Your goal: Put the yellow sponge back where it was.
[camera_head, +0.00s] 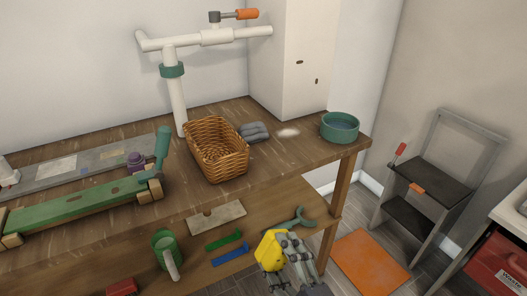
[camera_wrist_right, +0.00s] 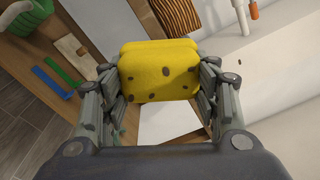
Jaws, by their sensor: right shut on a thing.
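The yellow sponge (camera_head: 269,251) is held in my right gripper (camera_head: 283,247), in front of the workbench's lower shelf in the head view. In the right wrist view the yellow sponge (camera_wrist_right: 158,70) sits between the two fingers of my right gripper (camera_wrist_right: 160,82), which is shut on it from both sides. The sponge is dotted with dark holes. A light patch (camera_head: 289,132) lies on the bench top (camera_head: 285,155), between a grey lump and a green bowl. My left gripper is not in view.
On the bench top stand a wicker basket (camera_head: 217,150), a grey folded cloth-like thing (camera_head: 254,131) and a green bowl (camera_head: 340,127). The lower shelf (camera_head: 140,245) holds a green mug (camera_head: 166,252) and tools. An orange mat (camera_head: 369,261) and a dark step stool (camera_head: 437,178) are at right.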

